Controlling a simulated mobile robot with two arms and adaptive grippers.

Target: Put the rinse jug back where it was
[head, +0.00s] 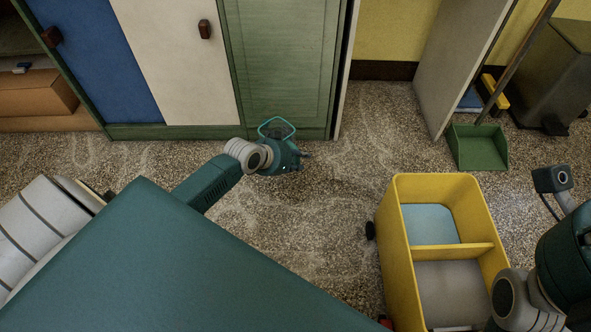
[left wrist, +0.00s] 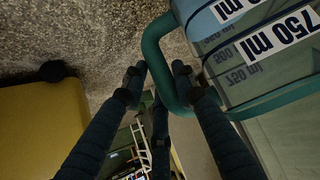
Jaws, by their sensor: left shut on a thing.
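The rinse jug (left wrist: 235,50) is a clear, bluish vessel with a teal handle and "750 ml" labels; it fills the upper right of the left wrist view. In the head view its teal-edged rim (head: 277,128) shows just behind my left gripper (head: 303,156), in front of the green cabinet door. In the left wrist view the fingers of my left gripper (left wrist: 158,75) are shut on the jug's handle. The gripper hides the lower part of the jug in the head view. My right arm shows at the right edge, but its fingers do not.
A yellow two-part tub (head: 397,250) stands at lower right, one compartment pale blue, one grey. A green dustpan (head: 478,147) and a dark bin (head: 550,75) are at back right. Cabinet doors (head: 285,60) line the back. Speckled floor (head: 340,215) lies clear between the gripper and the tub.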

